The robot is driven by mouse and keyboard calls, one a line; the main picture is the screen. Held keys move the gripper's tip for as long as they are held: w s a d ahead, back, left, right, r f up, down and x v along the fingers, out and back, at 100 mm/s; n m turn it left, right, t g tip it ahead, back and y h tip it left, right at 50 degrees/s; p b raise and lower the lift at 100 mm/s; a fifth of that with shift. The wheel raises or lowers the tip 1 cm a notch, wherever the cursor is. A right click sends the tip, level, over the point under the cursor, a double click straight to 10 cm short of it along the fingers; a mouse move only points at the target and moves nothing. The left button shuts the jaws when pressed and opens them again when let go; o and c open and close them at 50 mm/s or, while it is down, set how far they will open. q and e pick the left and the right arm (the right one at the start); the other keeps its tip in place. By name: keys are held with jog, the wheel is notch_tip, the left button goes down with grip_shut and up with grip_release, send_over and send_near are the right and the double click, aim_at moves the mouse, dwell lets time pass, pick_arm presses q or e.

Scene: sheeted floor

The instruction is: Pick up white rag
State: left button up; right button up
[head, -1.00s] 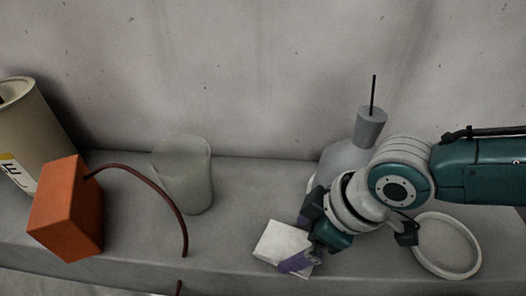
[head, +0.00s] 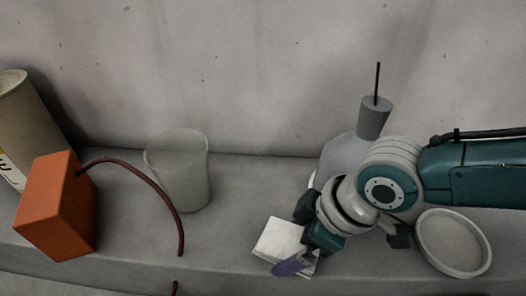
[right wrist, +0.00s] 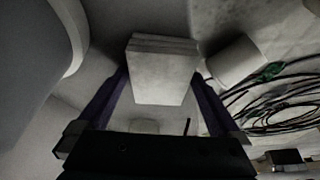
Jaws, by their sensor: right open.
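The white rag (head: 279,238) is a folded, block-like stack lying on the grey ledge near its front edge. It also shows in the right wrist view (right wrist: 162,72), lying between the two purple fingers. My right gripper (right wrist: 160,82) is open, with one finger on each side of the rag. In the head view, one purple finger of my right gripper (head: 296,262) covers the rag's front right corner. I cannot tell whether the fingers touch the rag. My left gripper is not in view.
On the ledge (head: 120,240) stand an orange box (head: 55,208) with a dark red tube, a translucent cup (head: 180,172), and a beige canister (head: 18,110). A grey bottle (head: 345,153) stands behind my right arm. A white ring-shaped dish (head: 487,245) lies right. A wall is behind.

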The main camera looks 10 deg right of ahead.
aim_at(294, 242)
jog(key=c, duration=1.1)
jog(key=shift+c, duration=0.2)
jog(key=shift+r, duration=0.1)
notch_tip(294, 242, up, 20)
jog(key=p, duration=1.5)
jog(key=shift+r, duration=0.2)
